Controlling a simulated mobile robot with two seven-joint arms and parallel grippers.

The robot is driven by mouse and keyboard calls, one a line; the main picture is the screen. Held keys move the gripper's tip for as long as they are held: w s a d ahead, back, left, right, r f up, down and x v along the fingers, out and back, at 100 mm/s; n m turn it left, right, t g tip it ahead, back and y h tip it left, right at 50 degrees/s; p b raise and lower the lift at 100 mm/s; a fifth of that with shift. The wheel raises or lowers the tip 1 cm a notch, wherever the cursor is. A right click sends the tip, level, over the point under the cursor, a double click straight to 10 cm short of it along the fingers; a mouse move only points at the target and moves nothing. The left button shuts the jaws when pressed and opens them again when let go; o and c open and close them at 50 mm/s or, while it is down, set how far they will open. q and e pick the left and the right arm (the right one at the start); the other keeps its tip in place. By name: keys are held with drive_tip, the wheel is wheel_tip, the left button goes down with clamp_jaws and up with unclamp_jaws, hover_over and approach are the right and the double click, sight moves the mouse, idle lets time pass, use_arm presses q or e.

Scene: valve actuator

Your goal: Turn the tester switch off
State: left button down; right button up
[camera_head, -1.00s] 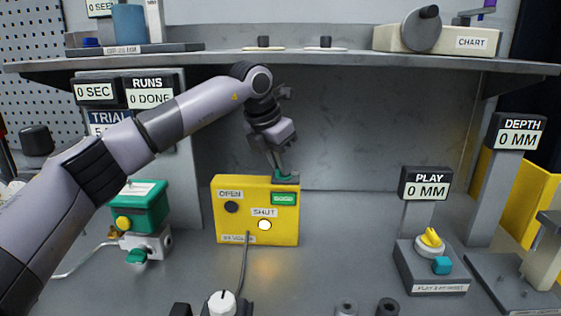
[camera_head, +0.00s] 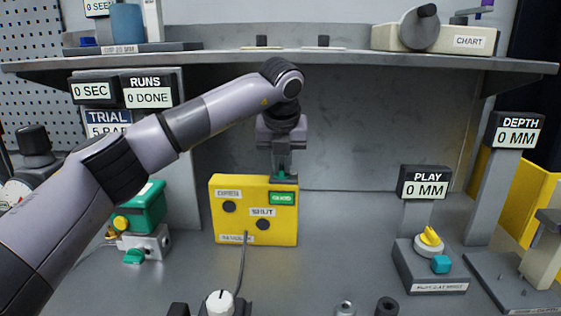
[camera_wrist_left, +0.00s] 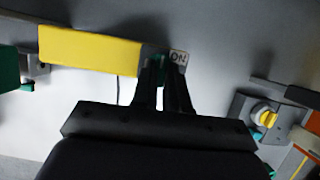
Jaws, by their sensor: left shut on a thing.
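In the left wrist view the fingers (camera_wrist_left: 162,78) close around the teal lever, beside an "ON" label (camera_wrist_left: 179,57) at the end of the yellow box (camera_wrist_left: 88,50). The fingers partly hide the lever. My right gripper is not in view.
A green and grey valve unit (camera_head: 142,210) stands left of the tester, under my arm. A grey block with a yellow knob (camera_head: 429,238) stands to the right. A shelf (camera_head: 340,60) runs above. A cable (camera_head: 241,268) runs forward from the tester.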

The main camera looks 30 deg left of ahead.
use_arm(q)
drive_tip(key=n, duration=0.2)
drive_tip(key=n+g+y+p, duration=0.1)
drive_tip(key=n, duration=0.1)
drive_tip(key=shift+w+d+r+n, duration=0.1)
drive_tip(key=shift+w+d+n, duration=0.1)
drive_tip(key=shift+n, duration=0.1)
drive_tip(key=shift+w+n+g+y+p, duration=0.1)
drive_tip(key=shift+n+g+y+p, duration=0.55)
drive_tip(key=shift+n, duration=1.25)
drive_tip(key=c, duration=1.1)
unclamp_jaws()
drive_tip(key=shift+c, duration=0.2)
drive_tip(key=w+v, duration=0.1)
drive_tip(key=v, duration=0.6)
drive_tip(key=shift+s, duration=0.45)
